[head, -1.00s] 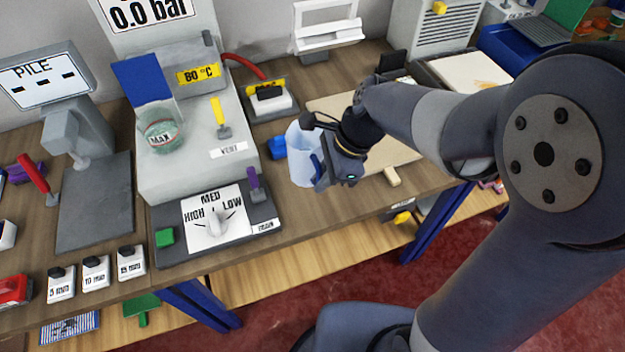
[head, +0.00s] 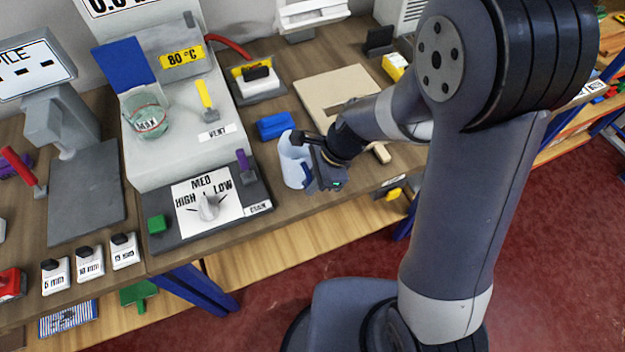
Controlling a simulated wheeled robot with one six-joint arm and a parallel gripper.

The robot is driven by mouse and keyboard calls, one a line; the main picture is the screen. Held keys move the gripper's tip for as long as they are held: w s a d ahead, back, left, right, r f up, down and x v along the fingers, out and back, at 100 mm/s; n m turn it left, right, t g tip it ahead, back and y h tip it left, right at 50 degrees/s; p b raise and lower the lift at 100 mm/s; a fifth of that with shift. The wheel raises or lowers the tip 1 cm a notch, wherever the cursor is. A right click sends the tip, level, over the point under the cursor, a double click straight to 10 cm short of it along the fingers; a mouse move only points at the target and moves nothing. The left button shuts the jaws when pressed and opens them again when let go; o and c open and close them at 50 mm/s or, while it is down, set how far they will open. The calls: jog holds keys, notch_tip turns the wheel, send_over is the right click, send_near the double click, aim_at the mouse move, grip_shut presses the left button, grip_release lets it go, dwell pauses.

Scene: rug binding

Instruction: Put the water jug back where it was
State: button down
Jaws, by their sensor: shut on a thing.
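The water jug (head: 292,166) is pale, translucent blue and roughly upright, at the front part of the wooden bench, right of the grey control panel. My gripper (head: 312,165) reaches it from the right and is shut on its handle side. The fingers partly hide the jug's right side. I cannot tell whether the jug's base touches the bench top.
A blue block (head: 274,126) lies just behind the jug. A pale wooden board (head: 335,92) lies behind and to the right. The grey control panel (head: 160,215) with purple lever (head: 243,160) stands left. The bench's front edge is close.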

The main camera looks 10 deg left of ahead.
jog(key=shift+f, duration=0.15)
jog(key=c, duration=1.5)
grip_release()
jog(key=shift+o, duration=0.2)
jog(key=shift+w+d+r, duration=0.1)
jog(key=shift+d+r, duration=0.05)
jog(key=shift+r, duration=0.45)
jog(key=v, duration=1.1)
